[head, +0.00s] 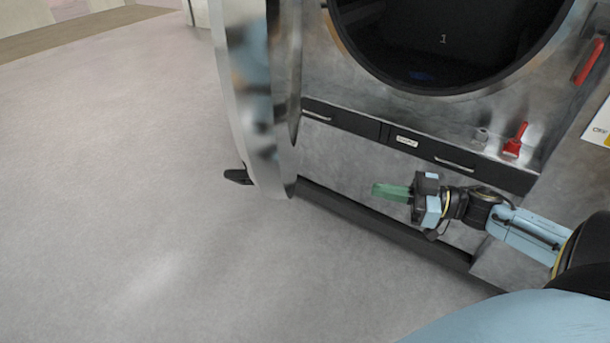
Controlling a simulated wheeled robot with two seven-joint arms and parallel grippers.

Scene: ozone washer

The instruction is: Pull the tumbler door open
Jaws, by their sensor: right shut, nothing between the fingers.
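The tumbler door (245,90) is a shiny metal panel seen nearly edge-on at the upper middle. It stands swung out to the left of the machine front, and its upper part is cut off by the frame. The round dark drum opening (440,40) is uncovered, with a blue patch low inside. My right gripper (376,190) has green fingers, shut and empty. It points left in front of the machine's lower panel, apart from the door. My left gripper is not in view.
The machine's lower front has a dark strip with handles (400,140). Red levers (516,140) (588,62) stick out at the right. A small black part (238,176) juts out at the door's lower left. The grey floor (120,200) at left is clear.

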